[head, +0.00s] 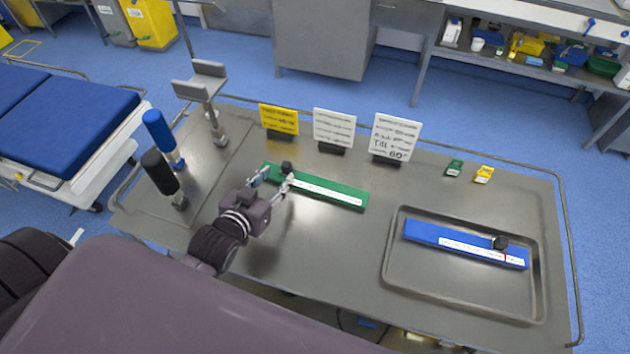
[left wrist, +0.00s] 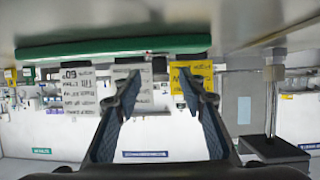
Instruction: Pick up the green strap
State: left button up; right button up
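The green strap (head: 335,191) lies flat on the metal table, with a white printed label along it and a black buckle (head: 287,166) near its left end. In the left wrist view, which is upside down, the strap (left wrist: 110,46) runs across the top. My left gripper (head: 272,179) is beside the strap's left end, close to the buckle. Its two fingers (left wrist: 160,88) are spread with nothing between them, and the strap shows past their tips. I cannot tell if a finger touches it. My right gripper is not in view.
A blue strap (head: 455,243) lies in a tray (head: 390,270) at right. Yellow (head: 279,120) and white signs (head: 334,128) (head: 396,137) stand behind the green strap. Blue (head: 160,132) and black (head: 160,173) posts stand at left. The table between strap and tray is clear.

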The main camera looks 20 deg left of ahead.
aim_at(284, 168)
pick_arm(q)
jog(key=shift+w+f, duration=0.15)
jog(key=shift+w, duration=0.5)
jog(key=shift+w+f+p, duration=0.15)
jog(key=shift+w+p, duration=0.15)
jog(key=shift+w, duration=0.1)
jog(key=p+x, duration=0.1)
jog(key=x, duration=0.3)
jog(key=shift+w+f, duration=0.1)
jog(key=shift+w, duration=0.1)
jog(key=shift+w+f, duration=0.1)
jog(key=shift+w, duration=0.05)
jog(key=shift+c, duration=0.5)
jog(key=c, duration=0.5)
grip_shut()
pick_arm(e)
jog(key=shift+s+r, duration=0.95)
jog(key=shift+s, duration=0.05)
